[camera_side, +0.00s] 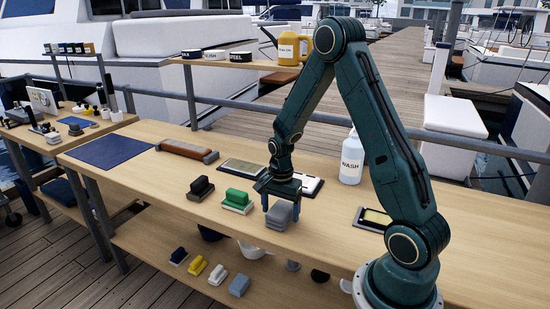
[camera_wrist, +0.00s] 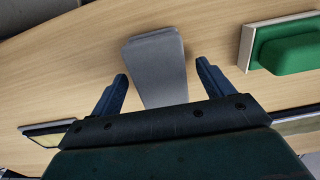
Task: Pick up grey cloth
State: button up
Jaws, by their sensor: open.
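The grey cloth (camera_side: 280,214) is a folded grey block on the wooden table, near its front edge. My gripper (camera_side: 281,208) is over it, pointing down, with its blue fingers at the cloth's sides. In the wrist view the grey cloth (camera_wrist: 158,68) lies between the two open fingers of my gripper (camera_wrist: 162,78). A gap shows on each side, so the fingers look apart from it. The cloth's near end is hidden behind the gripper body.
A green block on a pale base (camera_side: 237,200) stands left of the cloth; it also shows in the wrist view (camera_wrist: 290,46). A dark block (camera_side: 200,188) is further left. A white WASH bottle (camera_side: 351,160) and a clipboard (camera_side: 308,186) are behind.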

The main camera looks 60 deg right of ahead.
jog(key=shift+f, duration=0.4)
jog(key=c, duration=1.1)
